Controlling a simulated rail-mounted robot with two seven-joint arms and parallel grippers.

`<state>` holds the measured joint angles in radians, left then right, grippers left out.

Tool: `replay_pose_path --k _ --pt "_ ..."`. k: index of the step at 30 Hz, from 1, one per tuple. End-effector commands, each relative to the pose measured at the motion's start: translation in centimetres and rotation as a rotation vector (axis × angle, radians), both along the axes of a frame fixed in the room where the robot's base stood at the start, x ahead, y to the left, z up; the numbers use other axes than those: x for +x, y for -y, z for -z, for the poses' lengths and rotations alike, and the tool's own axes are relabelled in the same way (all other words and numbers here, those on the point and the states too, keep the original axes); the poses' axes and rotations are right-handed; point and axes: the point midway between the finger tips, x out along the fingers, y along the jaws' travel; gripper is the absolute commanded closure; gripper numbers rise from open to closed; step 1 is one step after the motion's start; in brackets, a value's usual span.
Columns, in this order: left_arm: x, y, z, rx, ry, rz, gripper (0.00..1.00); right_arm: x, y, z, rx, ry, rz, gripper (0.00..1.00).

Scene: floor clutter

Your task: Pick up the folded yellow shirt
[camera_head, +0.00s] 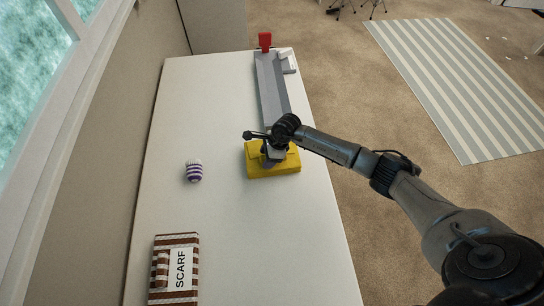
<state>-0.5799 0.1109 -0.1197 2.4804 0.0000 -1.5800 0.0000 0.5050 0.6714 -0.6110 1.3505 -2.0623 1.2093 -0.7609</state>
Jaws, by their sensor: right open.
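The folded yellow shirt (286,167) lies on the white table, near its right edge. My right gripper (268,160) is over the shirt's upper middle, with its fingers pointing down at it and covering part of it. The gripper is open. Whether the fingertips touch the cloth cannot be told. My left gripper is not in view.
The white table (222,229) also bears a purple-and-white striped ball-like item (194,171), a brown-and-white box marked SCARF (187,273), a long grey tray-like object (271,88) and a red item (265,40). A wall and window stand left. A striped rug (455,80) lies on the floor.

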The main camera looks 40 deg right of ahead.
Motion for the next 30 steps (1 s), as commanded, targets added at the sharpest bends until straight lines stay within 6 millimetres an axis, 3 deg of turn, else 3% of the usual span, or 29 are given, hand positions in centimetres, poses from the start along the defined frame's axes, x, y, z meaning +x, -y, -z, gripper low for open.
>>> replay_pose_path --k 8,26,30 --pt "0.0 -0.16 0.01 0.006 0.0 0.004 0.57 0.05 -0.06 0.25 0.0 0.001 0.0 0.45" --pt "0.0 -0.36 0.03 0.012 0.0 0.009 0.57 0.05 -0.06 0.23 0.0 0.001 0.0 1.0" --pt "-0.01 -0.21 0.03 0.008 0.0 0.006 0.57 0.05 -0.05 0.22 0.0 0.001 0.0 1.0"
